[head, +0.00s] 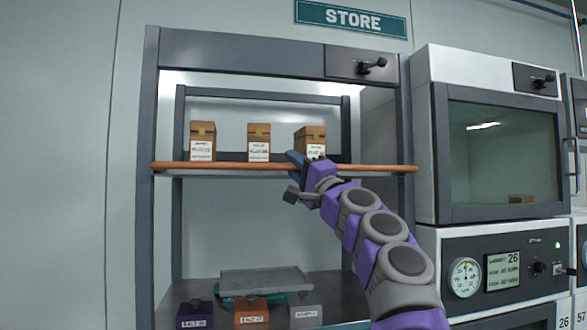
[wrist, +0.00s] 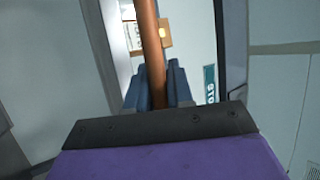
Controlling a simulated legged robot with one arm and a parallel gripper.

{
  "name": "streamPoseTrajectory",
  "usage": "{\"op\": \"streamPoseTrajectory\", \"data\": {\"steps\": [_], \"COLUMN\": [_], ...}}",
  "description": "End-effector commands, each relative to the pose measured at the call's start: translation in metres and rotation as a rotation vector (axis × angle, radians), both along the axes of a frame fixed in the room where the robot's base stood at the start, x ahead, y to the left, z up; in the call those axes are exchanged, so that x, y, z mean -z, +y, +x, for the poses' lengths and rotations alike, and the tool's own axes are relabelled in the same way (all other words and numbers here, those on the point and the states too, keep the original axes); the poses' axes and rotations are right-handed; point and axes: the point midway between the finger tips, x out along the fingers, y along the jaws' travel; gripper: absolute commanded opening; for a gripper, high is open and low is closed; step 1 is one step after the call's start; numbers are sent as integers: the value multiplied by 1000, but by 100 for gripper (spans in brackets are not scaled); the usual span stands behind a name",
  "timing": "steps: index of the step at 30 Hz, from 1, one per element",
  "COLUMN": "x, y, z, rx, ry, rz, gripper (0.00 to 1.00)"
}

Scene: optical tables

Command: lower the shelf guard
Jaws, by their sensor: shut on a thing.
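The shelf guard appears as a copper-orange bar (head: 230,166) running level across the front of the shelf, between the two uprights. In the wrist view the bar (wrist: 150,45) passes between the blue fingers. My gripper (head: 297,160) is shut on the bar, right of its middle, with the arm reaching up from the lower right. The fingers also show in the wrist view (wrist: 157,88). The exact contact at the fingertips is partly hidden by the gripper body.
Boxes stand on the shelf behind the bar: left (head: 202,141), middle (head: 259,142), right (head: 312,140), the last partly behind my gripper. Below are a grey tray (head: 265,281) and purple, orange and grey blocks. A glass-fronted cabinet (head: 500,145) stands close at the right.

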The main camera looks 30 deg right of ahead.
Motion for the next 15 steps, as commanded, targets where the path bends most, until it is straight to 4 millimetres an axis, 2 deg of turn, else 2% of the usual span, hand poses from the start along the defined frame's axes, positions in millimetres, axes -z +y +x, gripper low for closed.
{"op": "streamPoseTrajectory", "data": {"steps": [5,6,12,15], "x": [-5,-5,-3,-1], "y": [0,0,0,0], "z": [-5,-5,-1,2], "rx": [0,0,0,-2], "ry": [-8,-9,-5,-2], "rz": [-1,-1,1,0], "gripper": [0,23,42,42]}}
